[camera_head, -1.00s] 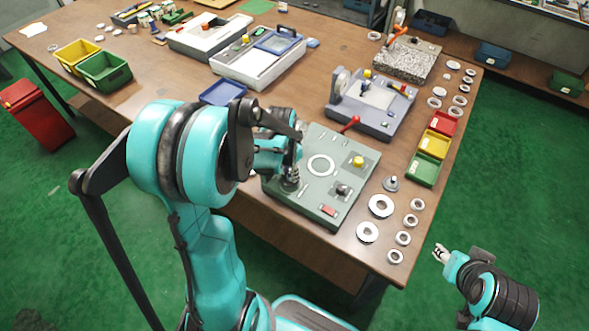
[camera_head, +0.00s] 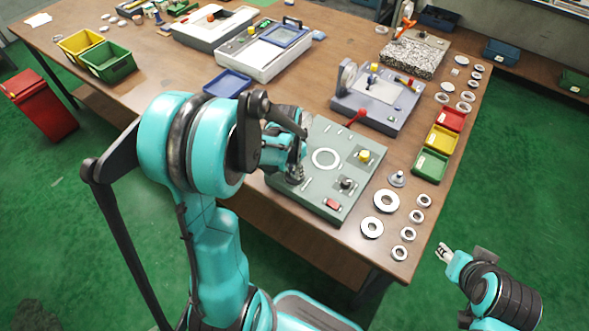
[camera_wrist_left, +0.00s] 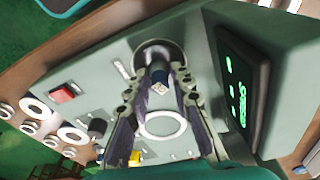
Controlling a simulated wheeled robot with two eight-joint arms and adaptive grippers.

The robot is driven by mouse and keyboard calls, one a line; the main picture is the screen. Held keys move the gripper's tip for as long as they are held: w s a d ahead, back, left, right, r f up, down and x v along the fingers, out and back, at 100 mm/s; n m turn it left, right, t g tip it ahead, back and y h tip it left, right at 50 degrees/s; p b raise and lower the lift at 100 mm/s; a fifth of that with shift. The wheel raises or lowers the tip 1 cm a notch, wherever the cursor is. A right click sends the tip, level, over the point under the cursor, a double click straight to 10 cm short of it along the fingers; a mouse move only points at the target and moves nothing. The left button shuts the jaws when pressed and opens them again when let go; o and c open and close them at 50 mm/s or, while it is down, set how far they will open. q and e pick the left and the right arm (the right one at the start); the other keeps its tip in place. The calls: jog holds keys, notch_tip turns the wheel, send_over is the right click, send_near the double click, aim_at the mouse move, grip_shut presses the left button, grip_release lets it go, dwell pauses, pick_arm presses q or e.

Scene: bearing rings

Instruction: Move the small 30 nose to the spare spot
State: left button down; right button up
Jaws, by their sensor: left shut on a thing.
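My left gripper (camera_head: 295,174) is at the left side of the grey-green bearing device (camera_head: 318,207). In the left wrist view my left gripper (camera_wrist_left: 160,88) has its fingers closed around a small dark blue and metallic piece (camera_wrist_left: 158,74), probably the nose. This piece is over or at a round dark seat (camera_wrist_left: 160,50) on the device; I cannot tell whether it touches. In the head view the fingers and arm hide it. A grey, cone-like piece on a round base (camera_head: 397,179) stands on the table right of the device. My right gripper (camera_head: 443,252) is off the table and looks open and empty.
Several metal rings (camera_head: 386,201) lie on the table right of the device. Red, yellow and green trays (camera_head: 430,166) stand behind them. A second device (camera_head: 375,105) with a red lever is behind. A display (camera_wrist_left: 243,90) stands close beside my left gripper.

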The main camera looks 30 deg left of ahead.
pick_arm(q)
jog(key=c, duration=1.3)
grip_release()
jog(key=shift+f, duration=0.1)
jog(key=shift+o, duration=0.2)
notch_tip(320, 180, up, 12)
jog(key=s, duration=0.1)
jog(key=shift+s+a, duration=0.2)
jog(key=shift+s, duration=0.05)
jog(key=s+d+r+n+t, duration=0.2)
jog(key=s+d+t, duration=0.3)
jog(key=s+d, duration=0.4)
jog(key=shift+s+d+r+n+t, duration=0.25)
jog(key=shift+d+n+t, duration=0.2)
jog(key=shift+d, duration=0.55)
